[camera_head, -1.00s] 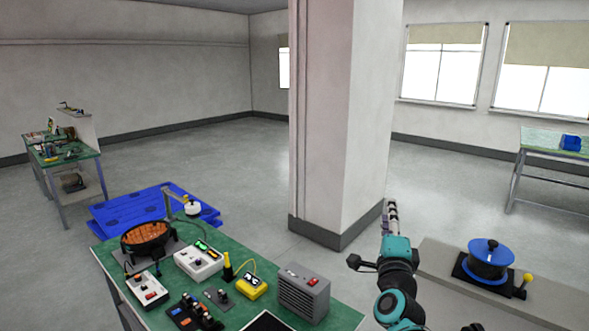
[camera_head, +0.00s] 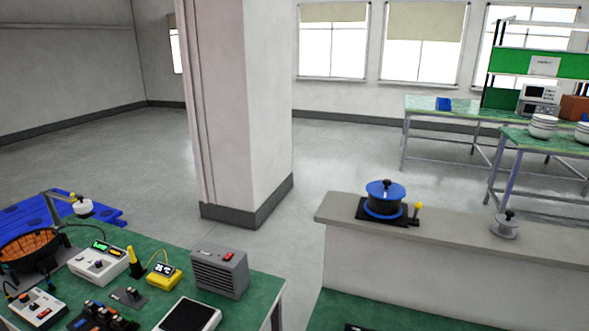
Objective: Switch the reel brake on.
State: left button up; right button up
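A blue reel (camera_head: 385,194) with a black knob on top sits on a black base plate (camera_head: 370,216) on the grey ledge. At the right of the plate is a small lever with a yellow knob (camera_head: 418,206), standing about upright. I take this lever to be the reel brake; no on or off marking is readable. Neither of my grippers is in view.
The reel stands near the left end of the grey ledge (camera_head: 460,240), with a smaller grey spool (camera_head: 505,226) further right. A green bench (camera_head: 258,293) at lower left holds a grey box (camera_head: 220,272) and several devices. A pillar (camera_head: 240,110) stands behind.

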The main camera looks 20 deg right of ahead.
aim_at(418, 205)
jog(key=k+z, duration=0.1)
jog(key=z, duration=0.35)
jog(key=k+l+z, duration=0.1)
jog(key=z, duration=0.3)
jog(key=k+l+z, duration=0.1)
jog(key=z, duration=0.35)
